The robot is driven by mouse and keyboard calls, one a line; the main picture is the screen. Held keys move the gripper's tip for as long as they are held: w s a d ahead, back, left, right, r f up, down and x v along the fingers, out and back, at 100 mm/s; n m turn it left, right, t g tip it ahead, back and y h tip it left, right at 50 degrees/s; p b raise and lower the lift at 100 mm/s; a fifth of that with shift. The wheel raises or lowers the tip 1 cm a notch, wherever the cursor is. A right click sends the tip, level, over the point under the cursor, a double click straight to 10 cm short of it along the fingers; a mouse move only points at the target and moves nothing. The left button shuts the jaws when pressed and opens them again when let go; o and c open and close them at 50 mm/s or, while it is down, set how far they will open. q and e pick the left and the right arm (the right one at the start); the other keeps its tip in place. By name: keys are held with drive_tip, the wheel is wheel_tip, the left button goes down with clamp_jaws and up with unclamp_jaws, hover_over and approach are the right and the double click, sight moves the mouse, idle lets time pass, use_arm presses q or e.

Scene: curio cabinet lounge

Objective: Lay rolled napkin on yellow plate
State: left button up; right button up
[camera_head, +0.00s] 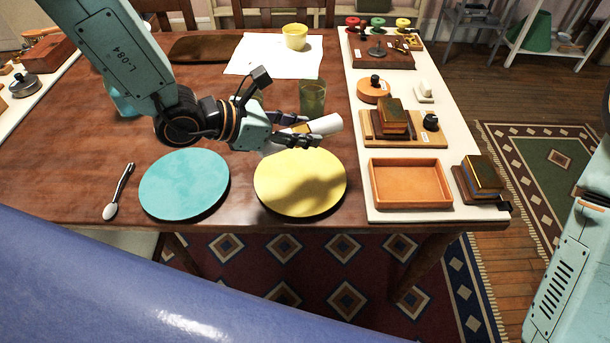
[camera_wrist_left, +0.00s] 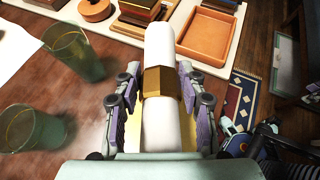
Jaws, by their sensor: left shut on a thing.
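A white rolled napkin (camera_head: 325,125) with a gold band sits between the fingers of my left gripper (camera_head: 305,131), which is shut on it. The left wrist view shows the napkin (camera_wrist_left: 160,65) lengthwise, with the gold band (camera_wrist_left: 161,84) between the finger pads. The napkin is above the table, near the far edge of the yellow plate (camera_head: 300,185). The plate's top looks bare. In the left wrist view the plate is mostly hidden under the napkin and gripper. My right gripper is not in view.
A turquoise plate (camera_head: 184,185) and a spoon (camera_head: 117,192) lie left of the yellow plate. A green glass (camera_head: 313,98) stands just beyond my left gripper; two glasses show in the wrist view. An orange tray (camera_head: 410,184) lies to the right.

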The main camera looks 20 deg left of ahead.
use_arm(q)
drive_tip(key=shift+f, duration=0.15)
drive_tip(key=b, duration=0.1)
hover_over(301, 177)
wheel_tip(301, 177, down, 6)
drive_tip(key=shift+s+r, duration=0.1)
drive_tip(key=shift+f, duration=0.3)
wheel_tip(301, 177, down, 3)
drive_tip(key=shift+s+f+b, duration=0.1)
drive_tip(key=shift+f+b, duration=0.05)
drive_tip(key=shift+b, duration=0.5)
drive_tip(key=shift+w, duration=0.2)
drive_tip(key=shift+f, duration=0.1)
